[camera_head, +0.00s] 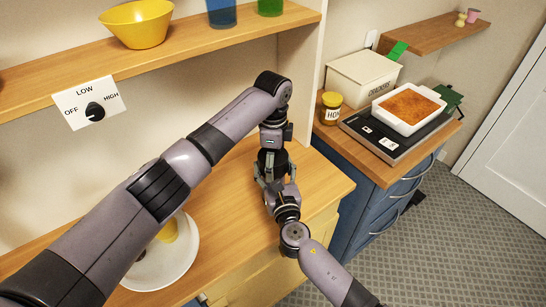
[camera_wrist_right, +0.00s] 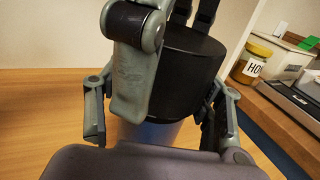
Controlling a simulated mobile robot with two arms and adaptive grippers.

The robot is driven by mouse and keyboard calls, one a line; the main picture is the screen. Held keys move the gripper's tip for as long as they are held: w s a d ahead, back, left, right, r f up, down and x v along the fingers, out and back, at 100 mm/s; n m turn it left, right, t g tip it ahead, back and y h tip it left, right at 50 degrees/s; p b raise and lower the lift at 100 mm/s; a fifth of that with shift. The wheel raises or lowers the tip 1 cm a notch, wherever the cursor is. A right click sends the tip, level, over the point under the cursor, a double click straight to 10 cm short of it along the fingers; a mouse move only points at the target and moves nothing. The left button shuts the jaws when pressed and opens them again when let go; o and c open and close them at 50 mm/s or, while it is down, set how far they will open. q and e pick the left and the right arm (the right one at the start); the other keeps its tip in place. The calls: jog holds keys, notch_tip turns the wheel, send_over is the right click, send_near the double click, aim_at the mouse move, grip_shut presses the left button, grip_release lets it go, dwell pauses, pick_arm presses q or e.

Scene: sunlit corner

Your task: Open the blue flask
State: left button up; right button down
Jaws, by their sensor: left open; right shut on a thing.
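The blue flask (camera_wrist_right: 150,133) stands on the wooden counter, its black lid (camera_wrist_right: 187,70) on top. In the head view, my arms hide most of it and the lid shows only as a dark patch. My right gripper (camera_wrist_right: 160,125) is shut on the flask's body, one finger on each side. My left gripper (camera_head: 273,150) points down from above and is open, its fingers around the lid. One left finger (camera_wrist_right: 130,80) hangs in front of the lid in the right wrist view; I cannot tell whether it touches.
A white plate (camera_head: 185,262) with a yellow thing lies on the counter under my left arm. A shelf above holds a yellow bowl (camera_head: 137,24), a blue cup (camera_head: 221,12) and a green cup (camera_head: 270,7). A honey jar (camera_head: 330,108), crackers box (camera_head: 360,80) and white baking dish (camera_head: 409,125) stand right.

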pick_arm(q)
jog(key=c, duration=1.2)
jog(key=n, duration=0.4)
jog(key=shift+c, duration=0.3)
jog(key=shift+w+a, duration=0.1)
jog(key=shift+a, duration=0.25)
jog(key=o, duration=1.3)
jog(key=shift+d, duration=0.35)
